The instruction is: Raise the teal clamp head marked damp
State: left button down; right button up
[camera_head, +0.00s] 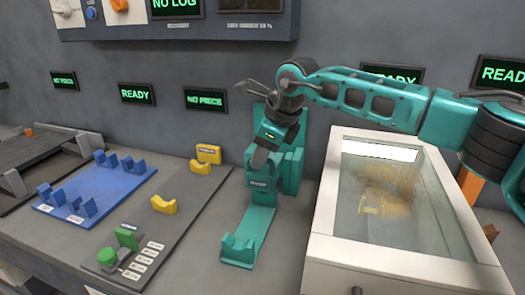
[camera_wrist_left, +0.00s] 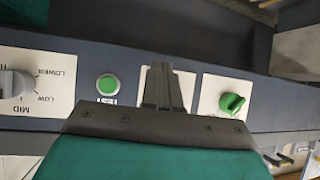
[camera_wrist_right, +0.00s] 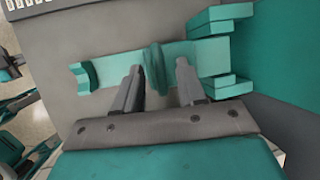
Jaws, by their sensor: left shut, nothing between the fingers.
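The teal clamp fixture (camera_head: 243,232) stands on the bench in the head view, with a cradle at its near end and a teal upright block behind. Its clamp head carries a small label, too small to read surely. In the right wrist view the teal clamp head (camera_wrist_right: 157,68) shows between the fingers of my right gripper (camera_wrist_right: 159,70). That gripper (camera_head: 260,160) is open, pointing down at the fixture, with a finger on each side of the head and small gaps showing. My left gripper (camera_wrist_left: 163,85) is shut and empty before a control panel; it is not in the head view.
A glass-topped white box (camera_head: 322,250) stands close right of the fixture. A grey board (camera_head: 185,215) with yellow and green parts and a blue fixture (camera_head: 100,188) lie left. The left wrist view shows a green button (camera_wrist_left: 107,85), a green knob (camera_wrist_left: 232,103) and a grey dial (camera_wrist_left: 15,83).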

grip_shut()
dwell(0.5)
jog(key=shift+r, duration=0.15)
